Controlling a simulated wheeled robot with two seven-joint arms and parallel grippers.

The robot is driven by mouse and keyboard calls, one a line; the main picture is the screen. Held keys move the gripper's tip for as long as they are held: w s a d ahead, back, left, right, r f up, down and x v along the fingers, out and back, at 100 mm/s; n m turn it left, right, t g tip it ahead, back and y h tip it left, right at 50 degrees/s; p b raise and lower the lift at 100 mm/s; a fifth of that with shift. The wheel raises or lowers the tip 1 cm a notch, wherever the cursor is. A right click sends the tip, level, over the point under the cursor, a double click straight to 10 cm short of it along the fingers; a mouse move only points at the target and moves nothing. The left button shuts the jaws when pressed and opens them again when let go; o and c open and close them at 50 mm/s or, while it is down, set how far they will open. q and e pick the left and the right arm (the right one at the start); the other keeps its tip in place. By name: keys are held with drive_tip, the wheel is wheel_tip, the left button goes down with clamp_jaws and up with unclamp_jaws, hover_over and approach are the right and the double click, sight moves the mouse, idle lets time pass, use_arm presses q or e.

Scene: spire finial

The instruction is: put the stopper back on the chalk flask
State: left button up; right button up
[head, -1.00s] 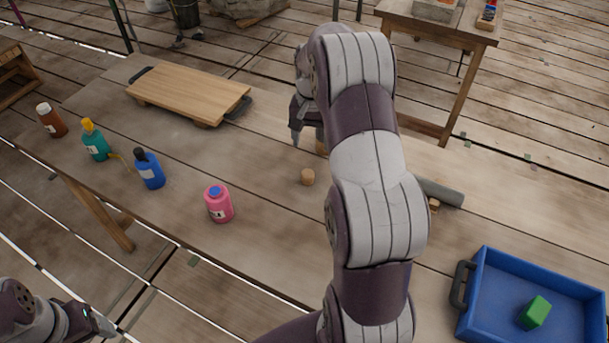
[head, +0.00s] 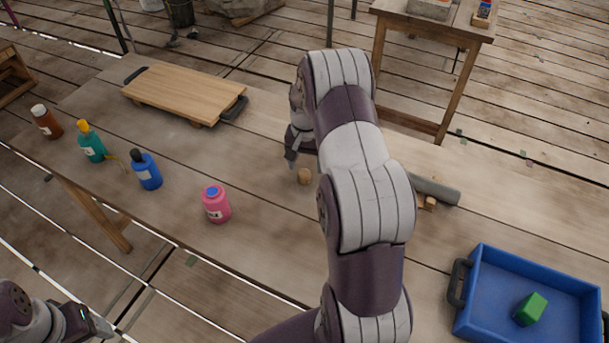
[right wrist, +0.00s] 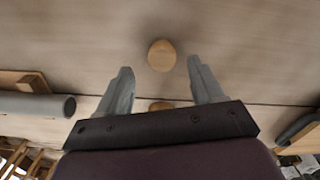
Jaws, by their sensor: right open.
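A small tan cork-like stopper (head: 304,176) lies on the wooden table. It also shows in the right wrist view (right wrist: 161,55), just ahead of the gap between the fingertips. My right gripper (right wrist: 159,68) is open and empty above the table, close to the stopper; in the head view (head: 292,160) my arm partly covers it. I cannot pick out a chalk-coloured flask. My left gripper (head: 97,324) is at the lower left, away from the table; its fingers are unclear.
Capped bottles stand on the left: brown (head: 47,122), teal (head: 93,149), blue (head: 148,174) and pink (head: 216,205). A wooden board (head: 185,92) lies behind. A grey cylinder (head: 436,190) and a blue tray (head: 470,320) with a green block (head: 530,309) are on the right.

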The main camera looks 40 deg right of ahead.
sight(305, 171)
wheel_tip(305, 171, down, 4)
drive_tip(key=shift+w+a, duration=0.1)
drive_tip(key=shift+a, duration=0.05)
drive_tip(key=c, duration=1.1)
drive_tip(key=shift+r, duration=0.1)
drive_tip(key=shift+r, duration=0.3)
drive_tip(key=r, duration=0.3)
drive_tip(key=shift+s+d+r, duration=0.3)
drive_tip(key=shift+d+r, duration=0.05)
drive_tip(key=shift+r, duration=0.05)
drive_tip(key=s+d+r+b, duration=0.1)
drive_tip(key=s+d+r, duration=0.5)
drive_tip(key=s+d, duration=0.1)
drive_tip(key=shift+s+d+r, duration=0.25)
drive_tip(key=shift+s, duration=0.15)
